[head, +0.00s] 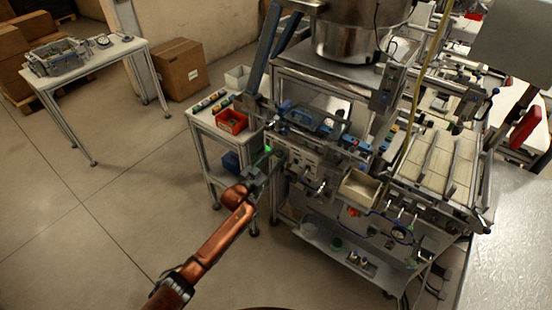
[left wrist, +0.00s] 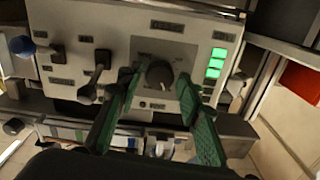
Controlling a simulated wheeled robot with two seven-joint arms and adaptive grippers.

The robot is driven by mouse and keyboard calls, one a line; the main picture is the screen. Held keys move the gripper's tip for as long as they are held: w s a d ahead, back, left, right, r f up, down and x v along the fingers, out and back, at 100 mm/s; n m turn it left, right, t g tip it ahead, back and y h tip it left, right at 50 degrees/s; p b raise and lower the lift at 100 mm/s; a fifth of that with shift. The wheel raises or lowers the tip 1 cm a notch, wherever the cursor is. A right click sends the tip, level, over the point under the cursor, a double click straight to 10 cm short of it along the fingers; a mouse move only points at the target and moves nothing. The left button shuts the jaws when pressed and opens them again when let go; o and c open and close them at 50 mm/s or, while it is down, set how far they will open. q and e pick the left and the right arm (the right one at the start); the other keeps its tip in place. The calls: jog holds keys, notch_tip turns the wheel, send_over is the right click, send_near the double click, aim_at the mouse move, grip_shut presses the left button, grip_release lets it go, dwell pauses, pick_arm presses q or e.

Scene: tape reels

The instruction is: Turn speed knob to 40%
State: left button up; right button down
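The speed knob (left wrist: 159,75) is a dark round knob on a light control panel (left wrist: 125,45) in the left wrist view. Its small scale marks are too blurred to read. My left gripper (left wrist: 155,90) has its two green fingers spread, one on each side of the knob, with a gap between them. I cannot tell whether either finger touches it. In the head view my left gripper (head: 262,168) is at the front left of the machine, by the panel. The knob itself is not clear there. My right gripper is not in view.
Two lever switches (left wrist: 101,62) stand left of the knob, and lit green indicators (left wrist: 215,63) lie to its right. In the head view a side cart with a red bin (head: 231,121) stands left of the machine.

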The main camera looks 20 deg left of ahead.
pick_arm(q)
jog(key=shift+o, duration=0.8)
jog(key=v, duration=1.2)
jog(key=s+a+f+n+g+y, duration=0.1)
jog(key=s+a+f+g+y, duration=0.2)
jog(key=f, duration=0.8)
jog(key=s+a+f+n, duration=0.1)
jog(key=s+a+f, duration=0.25)
jog(key=f, duration=0.75)
jog(key=s+a+f+n+g+y, duration=0.15)
jog(key=s+f, duration=0.25)
jog(key=f, duration=0.6)
jog(key=s+a+f+g+y, duration=0.25)
jog(key=s+f+g, duration=0.25)
jog(key=s+f, duration=1.25)
jog(key=s+d+f+g, duration=0.1)
jog(key=s+f, duration=0.4)
jog(key=s, duration=0.8)
jog(key=s+d+f+g, duration=0.1)
jog(key=s+f+g, duration=0.2)
jog(key=s, duration=0.9)
jog(key=s+d+f+g, duration=0.2)
jog(key=s+f, duration=0.6)
jog(key=s, duration=0.5)
jog(key=shift+s+g+h, duration=0.3)
jog(key=shift+g, duration=0.05)
